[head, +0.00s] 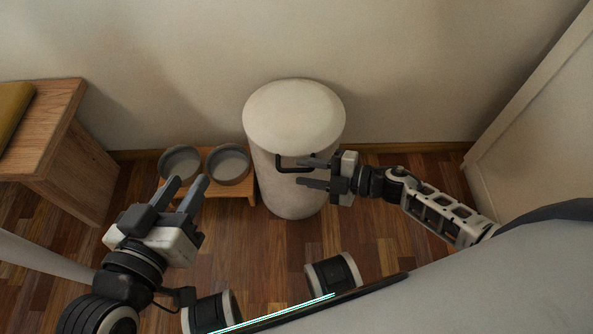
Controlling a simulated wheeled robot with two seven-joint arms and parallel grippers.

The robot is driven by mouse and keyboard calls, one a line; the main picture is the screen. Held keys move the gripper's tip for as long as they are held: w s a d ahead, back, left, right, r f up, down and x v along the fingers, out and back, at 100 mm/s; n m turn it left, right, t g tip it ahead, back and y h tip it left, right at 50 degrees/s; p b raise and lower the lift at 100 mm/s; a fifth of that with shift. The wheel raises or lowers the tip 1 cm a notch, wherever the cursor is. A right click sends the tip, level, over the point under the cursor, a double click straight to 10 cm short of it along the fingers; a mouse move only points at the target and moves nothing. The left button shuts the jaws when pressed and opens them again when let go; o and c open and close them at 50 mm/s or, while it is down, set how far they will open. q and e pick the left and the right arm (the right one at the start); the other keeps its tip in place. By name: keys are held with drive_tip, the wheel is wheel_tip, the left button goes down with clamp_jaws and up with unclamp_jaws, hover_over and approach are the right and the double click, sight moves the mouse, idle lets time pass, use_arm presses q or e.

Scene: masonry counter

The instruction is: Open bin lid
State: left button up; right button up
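A tall white cylindrical bin (285,195) stands against the wall in the middle of the head view. Its round white lid (293,115) lies flat on top and looks shut. A dark handle (283,158) sits at the lid's front edge. My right gripper (302,173) is open, with its fingers pointing left at the handle's right end. The upper finger overlaps the handle in the picture; I cannot tell whether they touch. My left gripper (189,188) is open and empty, left of the bin and in front of the bowls.
Two grey bowls, a left one (180,163) and a right one (229,164), sit in a low wooden stand (228,188) just left of the bin. A wooden bench (62,150) stands at the left. A white door or panel (540,120) is at the right. Wooden floor is clear between.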

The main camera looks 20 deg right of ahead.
drive_tip(key=shift+x, duration=1.45)
drive_tip(key=shift+c, duration=0.2)
clamp_jaws()
